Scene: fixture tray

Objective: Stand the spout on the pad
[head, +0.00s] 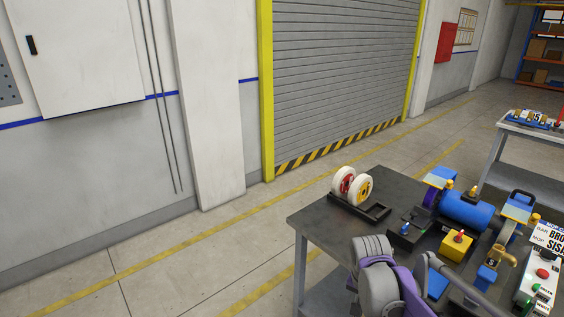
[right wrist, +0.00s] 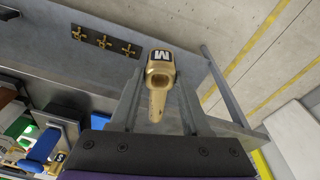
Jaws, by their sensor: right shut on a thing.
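A brass spout (right wrist: 160,80) with a white label marked M is between the fingers of my right gripper (right wrist: 160,95) in the right wrist view. The gripper is shut on it. The spout's open socket faces the camera, and the narrower end points down the picture. A second brass spout (head: 488,270), on a blue block marked S, stands on the table in the head view. A flat blue patch (head: 438,284) lies near it, partly hidden by my arm; I cannot tell whether it is the pad. My left gripper is not in view.
The dark table (head: 308,222) carries a rack with two white wheels (head: 352,184), a blue cylinder (head: 466,212), a yellow block (head: 456,246) and a control box with buttons (head: 540,280). A dark plate with brass fittings (right wrist: 103,41) shows in the wrist view.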

